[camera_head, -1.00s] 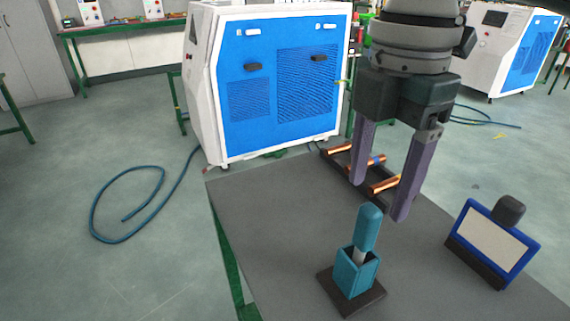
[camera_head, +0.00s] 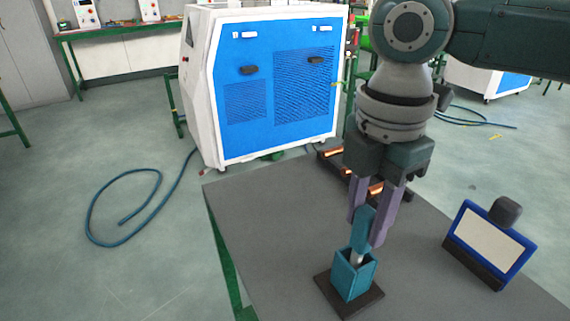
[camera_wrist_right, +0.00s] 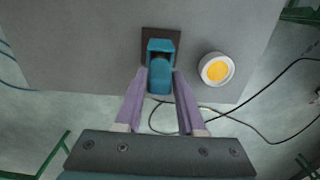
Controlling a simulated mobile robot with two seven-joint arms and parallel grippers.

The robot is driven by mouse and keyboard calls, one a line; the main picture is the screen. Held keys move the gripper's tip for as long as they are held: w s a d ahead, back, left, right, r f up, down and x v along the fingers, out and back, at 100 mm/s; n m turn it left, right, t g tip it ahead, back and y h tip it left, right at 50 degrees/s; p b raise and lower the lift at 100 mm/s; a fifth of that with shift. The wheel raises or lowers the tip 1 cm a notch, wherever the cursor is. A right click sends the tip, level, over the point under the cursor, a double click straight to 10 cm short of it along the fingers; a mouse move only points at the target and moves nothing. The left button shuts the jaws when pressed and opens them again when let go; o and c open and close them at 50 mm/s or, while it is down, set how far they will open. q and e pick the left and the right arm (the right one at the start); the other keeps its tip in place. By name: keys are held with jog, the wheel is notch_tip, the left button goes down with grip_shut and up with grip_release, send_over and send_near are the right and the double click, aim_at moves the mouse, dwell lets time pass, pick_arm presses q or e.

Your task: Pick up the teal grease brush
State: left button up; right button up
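The teal grease brush (camera_head: 364,227) stands upright, its pale lower part inside a square teal holder (camera_head: 351,278) on a dark base plate. My right gripper (camera_head: 366,222) points down over it, one purple finger on each side of the teal handle. In the right wrist view the handle (camera_wrist_right: 160,76) fills the space between the fingertips (camera_wrist_right: 160,73), and the gripper looks shut on it. The brush's lower end is hidden in the holder. My left gripper is not in view.
The grey table (camera_head: 275,220) is clear to the left of the holder. A blue-framed panel (camera_head: 490,243) stands to the right, and a dark rack with copper-coloured rods (camera_head: 376,189) lies behind the gripper. A round white container with yellow contents (camera_wrist_right: 216,69) is beside the holder.

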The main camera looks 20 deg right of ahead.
grip_shut()
jog(key=shift+r, duration=0.1)
